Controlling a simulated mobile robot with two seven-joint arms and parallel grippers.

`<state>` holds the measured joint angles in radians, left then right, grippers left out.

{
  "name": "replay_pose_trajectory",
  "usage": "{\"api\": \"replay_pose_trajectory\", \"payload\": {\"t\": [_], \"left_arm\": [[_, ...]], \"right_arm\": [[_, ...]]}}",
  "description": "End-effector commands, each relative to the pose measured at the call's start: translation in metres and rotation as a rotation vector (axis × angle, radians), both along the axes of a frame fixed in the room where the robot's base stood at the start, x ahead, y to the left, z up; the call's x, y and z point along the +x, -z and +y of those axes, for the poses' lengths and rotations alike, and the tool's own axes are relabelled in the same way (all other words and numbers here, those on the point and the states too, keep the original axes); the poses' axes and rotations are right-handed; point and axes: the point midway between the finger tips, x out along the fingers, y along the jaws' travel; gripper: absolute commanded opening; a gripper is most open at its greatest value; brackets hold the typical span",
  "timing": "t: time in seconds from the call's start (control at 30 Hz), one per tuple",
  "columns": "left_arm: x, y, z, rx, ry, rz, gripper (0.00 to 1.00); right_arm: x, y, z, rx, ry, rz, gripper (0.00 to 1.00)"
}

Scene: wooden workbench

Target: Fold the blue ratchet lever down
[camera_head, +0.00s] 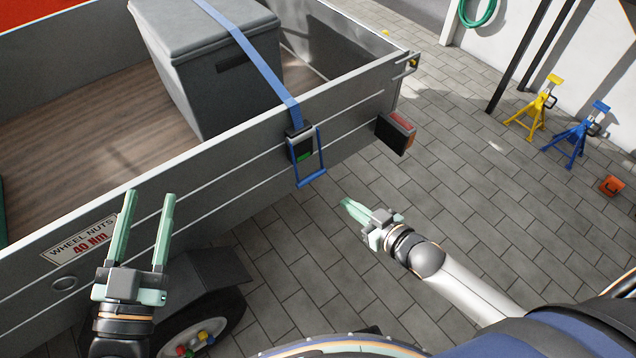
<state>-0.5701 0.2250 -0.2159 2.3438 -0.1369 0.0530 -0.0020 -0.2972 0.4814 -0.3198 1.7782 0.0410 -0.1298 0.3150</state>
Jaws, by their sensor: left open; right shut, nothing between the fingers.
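The blue ratchet lever (312,181) is a U-shaped handle hanging below the black ratchet body (301,146) on the outer side wall of the grey trailer. A blue strap (262,66) runs from the ratchet up over the wall and across a grey box. My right gripper (346,204) is shut and empty, below and to the right of the lever's crossbar, apart from it. My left gripper (150,197) is open and empty in front of the trailer wall, well left of the lever, its fingers pointing up.
The grey box (205,55) stands on the trailer's wooden bed (70,110). A tail light (396,133) juts out right of the ratchet. Yellow (535,107) and blue (580,135) stands are far right on open paving.

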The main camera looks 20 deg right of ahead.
Motion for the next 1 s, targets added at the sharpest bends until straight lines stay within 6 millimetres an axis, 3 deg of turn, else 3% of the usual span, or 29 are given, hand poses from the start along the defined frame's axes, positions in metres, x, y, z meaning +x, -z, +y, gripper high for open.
{"api": "replay_pose_trajectory", "payload": {"t": [0.4, 0.67, 1.0], "left_arm": [[-0.034, -0.085, -0.008, 0.002, 0.066, -0.391, 0.52], [-0.072, -0.122, -0.015, 0.001, 0.121, -0.635, 0.52], [-0.069, -0.105, -0.016, -0.021, 0.133, -0.609, 0.52]], "right_arm": [[0.043, 0.018, 0.016, 0.001, -0.001, -0.003, 0.0], [0.078, 0.033, 0.028, 0.0, -0.002, -0.004, 0.0], [0.108, 0.043, 0.04, 0.0, -0.002, -0.002, 0.0]]}}
